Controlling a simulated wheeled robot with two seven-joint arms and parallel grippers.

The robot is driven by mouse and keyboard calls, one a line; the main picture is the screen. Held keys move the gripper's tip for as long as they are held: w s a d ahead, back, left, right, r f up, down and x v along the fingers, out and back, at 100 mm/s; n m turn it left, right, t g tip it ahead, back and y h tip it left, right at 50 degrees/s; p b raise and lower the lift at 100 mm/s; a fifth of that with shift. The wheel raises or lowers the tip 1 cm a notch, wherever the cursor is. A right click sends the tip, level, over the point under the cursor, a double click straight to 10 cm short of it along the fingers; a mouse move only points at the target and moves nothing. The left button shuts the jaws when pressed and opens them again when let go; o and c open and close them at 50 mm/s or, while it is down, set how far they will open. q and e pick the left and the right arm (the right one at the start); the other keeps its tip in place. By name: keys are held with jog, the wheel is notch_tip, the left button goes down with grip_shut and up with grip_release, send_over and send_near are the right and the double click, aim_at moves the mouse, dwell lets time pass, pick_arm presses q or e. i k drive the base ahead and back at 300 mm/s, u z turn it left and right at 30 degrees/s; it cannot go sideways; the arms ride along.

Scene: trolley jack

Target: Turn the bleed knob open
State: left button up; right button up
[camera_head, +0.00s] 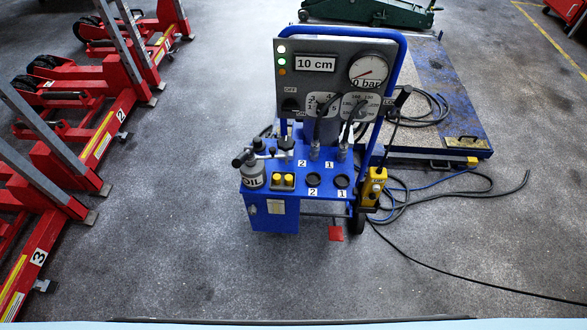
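A blue trolley (272,222) stands upright in the middle of the view, with a grey control panel (335,77) above its deck. No knob is legibly marked as the bleed knob. The panel shows "10 cm" and a round gauge (369,71) reading 0 bar. Two hoses run to the deck at marks 2 and 1. Neither gripper is in view.
Red lifting columns (107,125) stand along the left. A blue platform (436,92) lies behind the trolley at right. A yellow pendant (374,187) hangs at the trolley's right side. Loose cables (450,276) cross the floor at right. The floor in front is clear.

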aim_at(252, 210)
jog(key=u, duration=2.25)
jog(key=k, duration=0.9)
jog(key=z, duration=1.9)
